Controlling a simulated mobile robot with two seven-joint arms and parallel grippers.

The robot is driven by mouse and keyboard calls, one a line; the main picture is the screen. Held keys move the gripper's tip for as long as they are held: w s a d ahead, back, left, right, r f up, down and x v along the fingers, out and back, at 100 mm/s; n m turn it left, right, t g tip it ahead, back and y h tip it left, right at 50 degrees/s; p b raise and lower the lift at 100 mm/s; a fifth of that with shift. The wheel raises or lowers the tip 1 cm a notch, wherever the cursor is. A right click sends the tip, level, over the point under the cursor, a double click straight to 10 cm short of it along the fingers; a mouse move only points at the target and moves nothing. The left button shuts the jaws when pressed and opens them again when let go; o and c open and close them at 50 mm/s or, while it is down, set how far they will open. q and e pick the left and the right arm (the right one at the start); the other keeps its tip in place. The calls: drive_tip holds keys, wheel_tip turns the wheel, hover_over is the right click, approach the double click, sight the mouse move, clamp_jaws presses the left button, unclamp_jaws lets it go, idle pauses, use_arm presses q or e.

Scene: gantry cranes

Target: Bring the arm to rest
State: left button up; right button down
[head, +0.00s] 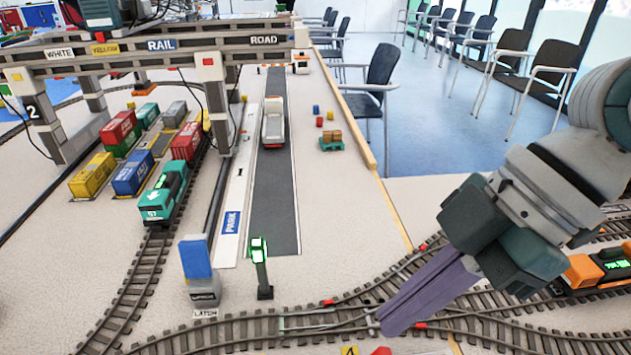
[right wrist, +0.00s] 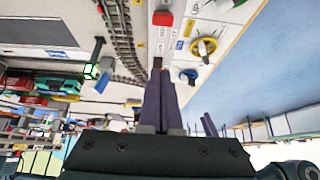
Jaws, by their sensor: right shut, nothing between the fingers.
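My right arm (head: 560,190) comes in from the right in the head view, over the right part of the layout. My right gripper (head: 388,318) has long purple fingers that point down and to the left, above the track junction near the front. The fingers lie together and hold nothing. In the right wrist view the same gripper (right wrist: 159,72) shows its fingers side by side, with no object between them. My left gripper does not show.
A gantry crane (head: 190,60) spans the train and containers at left. A green signal post (head: 260,265) and blue latch block (head: 197,262) stand left of my fingers. An orange and black locomotive (head: 600,272) is at right. A truck (head: 274,122) stands on the grey road.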

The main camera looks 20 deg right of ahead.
drive_tip(key=shift+a, duration=0.1)
drive_tip(key=s+a+r+m+t+p, duration=0.1)
drive_tip(key=s+a+r+m+p, duration=0.15)
drive_tip(key=a+r+p, duration=0.45)
drive_tip(key=s+d+r+m+h+p, duration=0.3)
drive_tip(key=s+d+m+h+p, duration=0.35)
drive_tip(key=d+m, duration=0.35)
wheel_tip(320, 180, up, 36)
drive_tip(key=p, duration=3.4)
drive_tip(key=shift+a+t+p, duration=0.15)
drive_tip(key=shift+t+p, duration=0.15)
drive_tip(key=shift+t, duration=0.1)
